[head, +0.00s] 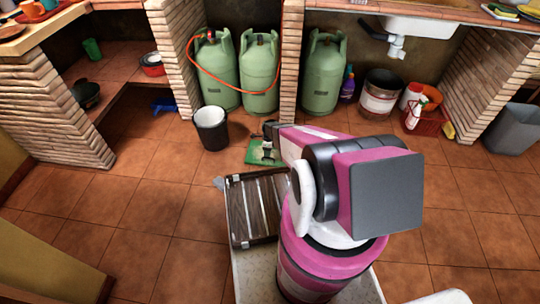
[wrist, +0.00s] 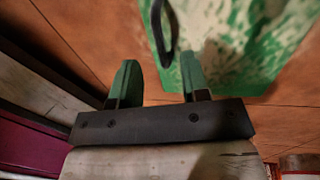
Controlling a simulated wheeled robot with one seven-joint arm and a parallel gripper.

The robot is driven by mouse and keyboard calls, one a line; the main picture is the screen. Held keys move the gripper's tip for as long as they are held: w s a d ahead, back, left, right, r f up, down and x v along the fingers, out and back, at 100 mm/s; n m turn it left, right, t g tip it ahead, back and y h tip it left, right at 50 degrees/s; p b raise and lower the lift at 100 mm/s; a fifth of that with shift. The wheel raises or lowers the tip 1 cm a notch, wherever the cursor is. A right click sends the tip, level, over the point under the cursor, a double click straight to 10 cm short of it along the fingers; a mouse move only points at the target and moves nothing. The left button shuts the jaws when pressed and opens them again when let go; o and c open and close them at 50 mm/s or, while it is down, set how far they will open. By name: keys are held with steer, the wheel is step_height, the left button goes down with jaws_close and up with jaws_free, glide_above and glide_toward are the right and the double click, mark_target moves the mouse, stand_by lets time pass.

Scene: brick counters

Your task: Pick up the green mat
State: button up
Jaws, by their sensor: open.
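The green mat (head: 254,158) lies on the tiled floor in front of the gas bottles, partly hidden by my arm in the head view. In the wrist view the mat (wrist: 240,50) fills the upper right, green with white patches, with a shadow across it. My gripper (wrist: 159,78) is open and empty. Its right finger overlaps the mat's near left edge in the picture, and its left finger is over bare tile. I cannot tell the height between fingers and mat. In the head view my gripper (head: 268,138) shows small beside the mat.
A dark bucket (head: 211,130) stands left of the mat. Green gas bottles (head: 260,75) stand behind it under the counter, beside a brick pillar (head: 290,60). A dark curved strip (wrist: 158,35) shows at the mat's left edge. Open tiled floor lies to the left and right.

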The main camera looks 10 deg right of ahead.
steer(key=f, duration=0.3)
steer(key=s+f, duration=0.1)
steer(key=f, duration=0.1)
steer(key=shift+a+f, duration=0.15)
steer(key=shift+f, duration=0.15)
jaws_close()
